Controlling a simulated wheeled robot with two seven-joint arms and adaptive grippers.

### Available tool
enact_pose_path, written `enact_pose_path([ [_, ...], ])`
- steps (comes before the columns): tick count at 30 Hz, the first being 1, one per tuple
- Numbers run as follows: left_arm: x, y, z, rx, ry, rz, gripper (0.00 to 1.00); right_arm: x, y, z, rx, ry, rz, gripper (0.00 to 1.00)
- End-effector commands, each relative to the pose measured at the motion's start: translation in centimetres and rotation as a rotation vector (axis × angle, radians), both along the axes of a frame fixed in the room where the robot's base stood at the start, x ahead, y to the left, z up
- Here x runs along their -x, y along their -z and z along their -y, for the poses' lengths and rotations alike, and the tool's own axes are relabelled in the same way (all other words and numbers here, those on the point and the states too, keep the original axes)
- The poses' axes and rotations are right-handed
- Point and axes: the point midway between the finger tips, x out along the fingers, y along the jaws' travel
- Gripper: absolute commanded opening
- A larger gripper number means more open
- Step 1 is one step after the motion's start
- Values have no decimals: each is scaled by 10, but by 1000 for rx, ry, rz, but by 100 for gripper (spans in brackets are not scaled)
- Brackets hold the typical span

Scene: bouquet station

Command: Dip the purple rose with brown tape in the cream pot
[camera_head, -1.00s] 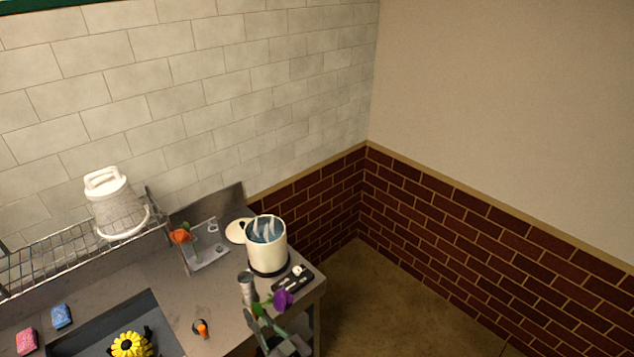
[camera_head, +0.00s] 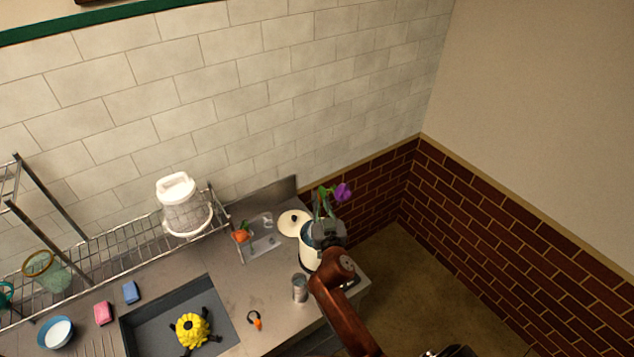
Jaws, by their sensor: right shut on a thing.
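The purple rose (camera_head: 343,191) has a green stem and leaves, and shows above my right gripper (camera_head: 325,210). My right gripper is shut on the rose and is over the cream pot, with its arm reaching up from the bottom. The cream pot (camera_head: 308,257) stands near the counter's right end and is mostly hidden behind my gripper and arm. I cannot tell whether the stem reaches into it. The brown tape cannot be made out. My left gripper is not in view.
A cream lid (camera_head: 293,222) lies left of the pot. A grey can (camera_head: 299,288) stands in front. An orange flower (camera_head: 241,233) is in a holder at the back. A wire shelf (camera_head: 140,251) runs along the wall.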

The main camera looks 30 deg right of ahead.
Motion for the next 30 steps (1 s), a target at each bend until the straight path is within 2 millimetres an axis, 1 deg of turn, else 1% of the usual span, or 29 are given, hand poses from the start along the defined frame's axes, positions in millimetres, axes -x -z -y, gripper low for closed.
enact_pose_path([
  [1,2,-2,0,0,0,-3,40,-1,-3,3,-2,6,0,0],
  [5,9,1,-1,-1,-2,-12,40,1,1,8,-2,15,-1,0],
  [9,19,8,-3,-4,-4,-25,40,3,8,11,-2,19,-2,0],
  [12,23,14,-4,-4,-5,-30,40,3,15,12,-2,20,-1,0],
  [17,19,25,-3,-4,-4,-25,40,3,29,11,-1,19,-2,0],
  [24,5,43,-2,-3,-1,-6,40,2,50,9,-3,17,-1,0],
  [30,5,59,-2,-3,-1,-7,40,2,67,8,-2,15,0,0],
])
